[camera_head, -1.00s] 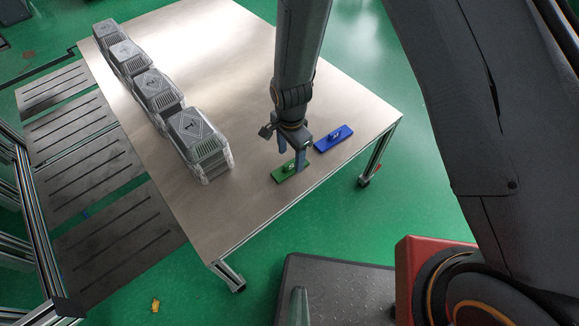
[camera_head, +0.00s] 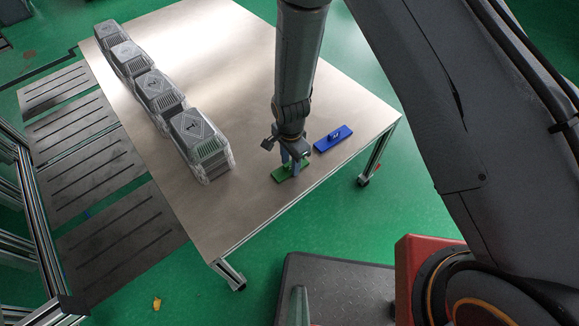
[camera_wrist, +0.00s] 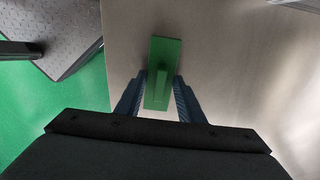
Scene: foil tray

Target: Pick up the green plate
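The green plate (camera_head: 282,174) lies flat on the metal table near its front edge. It has a raised grip on top. In the wrist view the plate (camera_wrist: 165,48) runs lengthwise between the two blue fingers of my gripper (camera_wrist: 163,88). In the head view my gripper (camera_head: 291,165) points down over the plate and partly hides it. The fingers are apart, one on each side of the plate's raised grip. I see gaps beside the grip, and the plate rests on the table.
A blue plate (camera_head: 333,139) lies on the table (camera_head: 240,215) just right of my gripper. Several grey foil-wrapped boxes (camera_head: 196,135) stand in a row along the table's left side. The table's middle is clear.

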